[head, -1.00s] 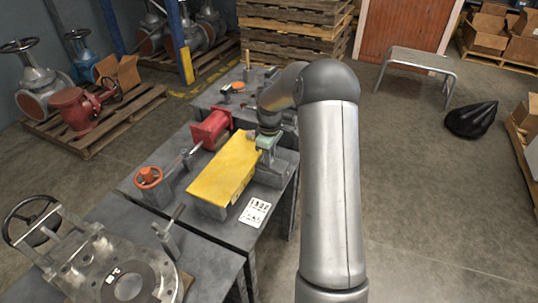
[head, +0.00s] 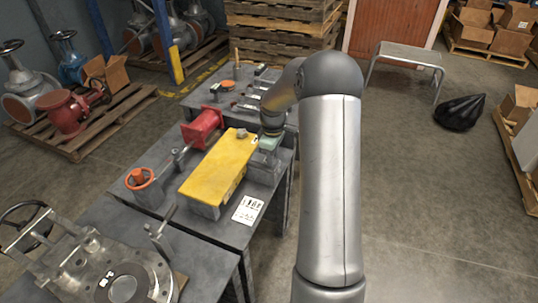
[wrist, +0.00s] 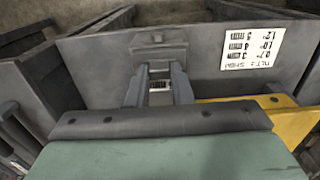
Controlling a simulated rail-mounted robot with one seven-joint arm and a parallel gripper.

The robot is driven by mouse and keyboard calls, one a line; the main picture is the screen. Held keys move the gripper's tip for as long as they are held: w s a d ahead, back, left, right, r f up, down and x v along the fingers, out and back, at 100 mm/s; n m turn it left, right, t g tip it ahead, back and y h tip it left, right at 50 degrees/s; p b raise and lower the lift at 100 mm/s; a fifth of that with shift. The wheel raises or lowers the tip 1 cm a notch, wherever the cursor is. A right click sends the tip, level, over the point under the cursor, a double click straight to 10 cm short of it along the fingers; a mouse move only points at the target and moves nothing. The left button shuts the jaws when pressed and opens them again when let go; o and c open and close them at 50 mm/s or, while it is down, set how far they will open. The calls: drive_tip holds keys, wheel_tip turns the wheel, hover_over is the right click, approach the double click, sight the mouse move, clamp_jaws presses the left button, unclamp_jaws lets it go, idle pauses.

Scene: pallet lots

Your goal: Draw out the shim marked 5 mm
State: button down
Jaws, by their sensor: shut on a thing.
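My gripper (wrist: 159,88) points down at the right side of the yellow plate (head: 220,165) in the head view, where the arm partly hides it. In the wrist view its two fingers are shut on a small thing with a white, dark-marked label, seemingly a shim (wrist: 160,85). Its marking is too small to read. A grey block (wrist: 158,48) lies just beyond the fingertips. The yellow plate's edge also shows in the wrist view (wrist: 292,122).
A red cylinder (head: 203,124) and an orange handwheel (head: 140,178) stand left of the plate. A valve body (head: 105,275) lies on the nearer table. Small tools (head: 250,98) lie on the far table. Open floor (head: 420,190) is to the right.

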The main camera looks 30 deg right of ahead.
drive_tip(key=shift+s+d, duration=1.1)
drive_tip(key=shift+s, duration=0.25)
drive_tip(key=shift+r, duration=0.15)
wheel_tip(320, 180, up, 7)
drive_tip(key=p, duration=0.5)
idle(0.3)
drive_tip(key=shift+a, duration=0.1)
